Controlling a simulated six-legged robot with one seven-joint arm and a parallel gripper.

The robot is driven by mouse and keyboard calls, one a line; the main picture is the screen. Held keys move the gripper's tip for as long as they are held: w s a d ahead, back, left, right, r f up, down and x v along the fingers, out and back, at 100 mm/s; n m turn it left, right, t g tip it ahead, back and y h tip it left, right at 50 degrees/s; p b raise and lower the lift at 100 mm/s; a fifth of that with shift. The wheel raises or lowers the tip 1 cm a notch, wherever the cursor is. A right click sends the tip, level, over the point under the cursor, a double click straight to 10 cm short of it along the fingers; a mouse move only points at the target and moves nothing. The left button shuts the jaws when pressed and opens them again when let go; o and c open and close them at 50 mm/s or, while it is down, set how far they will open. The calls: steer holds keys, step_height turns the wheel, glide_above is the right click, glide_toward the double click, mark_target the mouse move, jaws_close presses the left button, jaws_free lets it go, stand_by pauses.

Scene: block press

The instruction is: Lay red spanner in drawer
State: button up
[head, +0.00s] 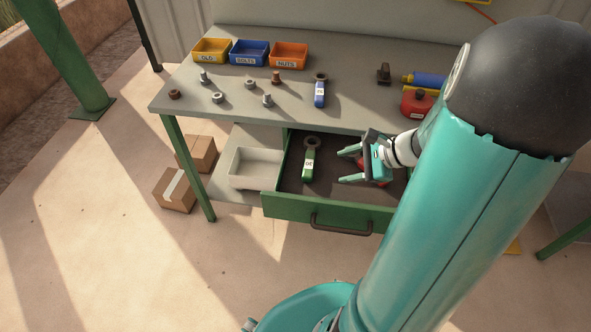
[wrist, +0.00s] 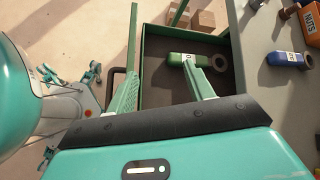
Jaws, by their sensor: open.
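The green drawer (head: 330,213) under the workbench is pulled open. My gripper (head: 344,166) is over the right part of the drawer, its fingers apart and pointing left.
A green spanner (head: 309,160) lies in the drawer, left of my gripper. A blue spanner (head: 320,92) lies on the bench (head: 345,113), with nuts, bolts and yellow, blue and orange bins (head: 290,55). A grey tray (head: 252,168) sits left of the drawer. A red can (head: 416,103) stands right.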

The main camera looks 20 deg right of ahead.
steer(key=s+a+r+n+h, duration=0.3)
steer(key=s+a+r+n, duration=0.1)
steer(key=a+r+n, duration=0.4)
steer(key=s+a+r+n+g+h, duration=0.1)
steer(key=s+a+r+n+h, duration=0.3)
steer(key=a+r+n, duration=0.4)
steer(key=a+n, duration=0.2)
steer(key=n, duration=0.3)
steer(key=shift+s+a, duration=0.2)
steer(key=shift+a, duration=0.1)
steer(key=shift+d+r, duration=0.1)
steer(key=shift+d, duration=0.05)
